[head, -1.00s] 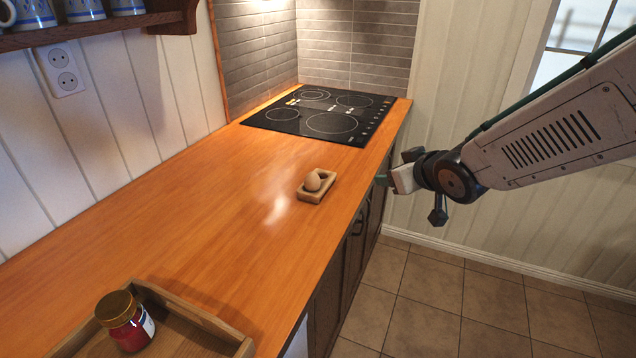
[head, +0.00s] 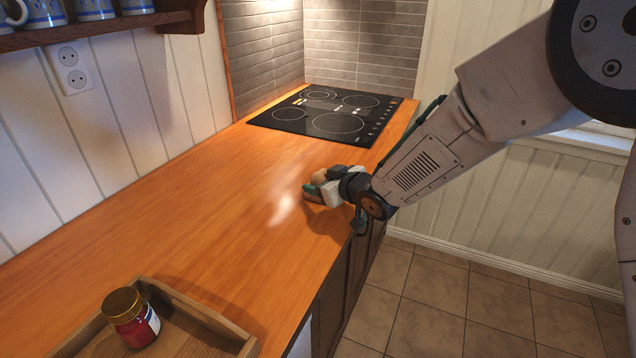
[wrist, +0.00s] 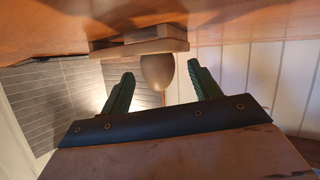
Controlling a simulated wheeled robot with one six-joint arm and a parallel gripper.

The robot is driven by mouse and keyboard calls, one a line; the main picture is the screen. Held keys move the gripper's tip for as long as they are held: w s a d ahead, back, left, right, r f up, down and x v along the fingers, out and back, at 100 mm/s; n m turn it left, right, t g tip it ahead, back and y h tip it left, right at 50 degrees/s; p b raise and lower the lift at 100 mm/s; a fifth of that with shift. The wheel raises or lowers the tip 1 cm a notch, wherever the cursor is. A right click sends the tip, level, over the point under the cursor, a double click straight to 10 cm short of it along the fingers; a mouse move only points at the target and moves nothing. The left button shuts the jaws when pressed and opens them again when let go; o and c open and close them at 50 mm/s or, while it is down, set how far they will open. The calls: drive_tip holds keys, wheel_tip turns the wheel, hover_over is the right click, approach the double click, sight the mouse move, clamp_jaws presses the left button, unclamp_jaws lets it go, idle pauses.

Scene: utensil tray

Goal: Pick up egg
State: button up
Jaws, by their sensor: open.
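The egg (head: 319,177) is brown and sits in a small wooden holder (head: 312,195) near the counter's right edge. In the head view my gripper (head: 318,183) is at the egg and hides most of it and part of the holder. In the wrist view, which looks upside down, the egg (wrist: 157,70) hangs from the wooden holder (wrist: 140,47). There my gripper (wrist: 160,84) is open, with one green finger on each side of the egg. Gaps show between the egg and both fingers.
A wooden tray (head: 207,318) with a red jar (head: 136,327) with a gold lid stands at the front left of the counter. A black cooktop (head: 330,115) lies behind the egg. The wooden counter (head: 180,215) between is clear.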

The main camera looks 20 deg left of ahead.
drive_tip(key=shift+w, duration=0.1)
drive_tip(key=c, duration=0.8)
